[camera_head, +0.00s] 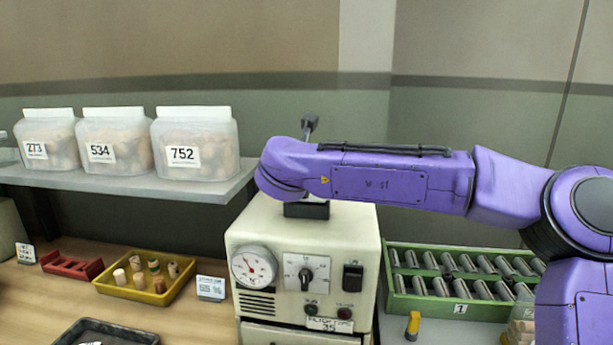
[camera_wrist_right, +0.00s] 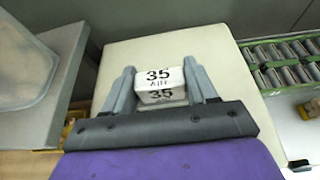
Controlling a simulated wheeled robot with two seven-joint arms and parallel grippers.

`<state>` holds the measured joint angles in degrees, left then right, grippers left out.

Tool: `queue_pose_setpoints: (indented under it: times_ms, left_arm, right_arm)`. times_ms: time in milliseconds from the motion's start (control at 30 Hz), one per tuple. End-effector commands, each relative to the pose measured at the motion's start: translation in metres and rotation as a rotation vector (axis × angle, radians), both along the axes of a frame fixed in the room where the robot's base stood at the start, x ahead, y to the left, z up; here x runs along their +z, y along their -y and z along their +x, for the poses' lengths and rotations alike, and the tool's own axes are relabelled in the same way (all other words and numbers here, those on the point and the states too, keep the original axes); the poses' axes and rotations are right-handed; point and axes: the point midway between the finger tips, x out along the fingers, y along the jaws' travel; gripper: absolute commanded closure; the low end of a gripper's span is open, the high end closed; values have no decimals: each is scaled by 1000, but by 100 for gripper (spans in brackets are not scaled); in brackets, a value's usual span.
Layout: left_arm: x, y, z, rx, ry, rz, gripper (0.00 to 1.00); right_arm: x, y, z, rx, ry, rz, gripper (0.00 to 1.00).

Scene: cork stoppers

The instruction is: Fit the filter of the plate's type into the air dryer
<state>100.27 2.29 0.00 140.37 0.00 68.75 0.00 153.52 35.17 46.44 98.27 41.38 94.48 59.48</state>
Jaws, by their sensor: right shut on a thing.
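The air dryer (camera_head: 300,240) is a cream box with a round gauge, a knob and two buttons on its front. Its small plate (camera_head: 329,325) appears to read filter type 35. In the wrist view my right gripper (camera_wrist_right: 161,84) is shut on a white filter (camera_wrist_right: 158,78) marked "35 AIR 35". The dryer's cream top (camera_wrist_right: 190,50) spreads out behind and around it; I cannot tell whether the filter touches it. In the head view my purple right arm crosses above the dryer and hides the filter. A dark block (camera_head: 306,210) shows below the arm. My left gripper is out of view.
A shelf (camera_head: 130,185) at left holds bags marked 273, 534 and 752. Below are a yellow tray (camera_head: 150,296) of corks, a red rack (camera_head: 72,266) and a black tray (camera_head: 100,334). A green rack (camera_head: 455,304) of metal cylinders stands right of the dryer.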

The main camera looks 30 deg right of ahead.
Motion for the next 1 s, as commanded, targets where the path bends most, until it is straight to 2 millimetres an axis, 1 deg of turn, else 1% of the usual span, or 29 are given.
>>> queue_pose_setpoints:
  times_ms: [300,767,1000]
  left_arm:
    - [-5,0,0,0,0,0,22]
    - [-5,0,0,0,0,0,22]
    - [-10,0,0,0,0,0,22]
  right_arm:
    - [-4,0,0,0,0,0,73]
    - [-4,0,0,0,0,0,73]
    - [-5,0,0,0,0,0,73]
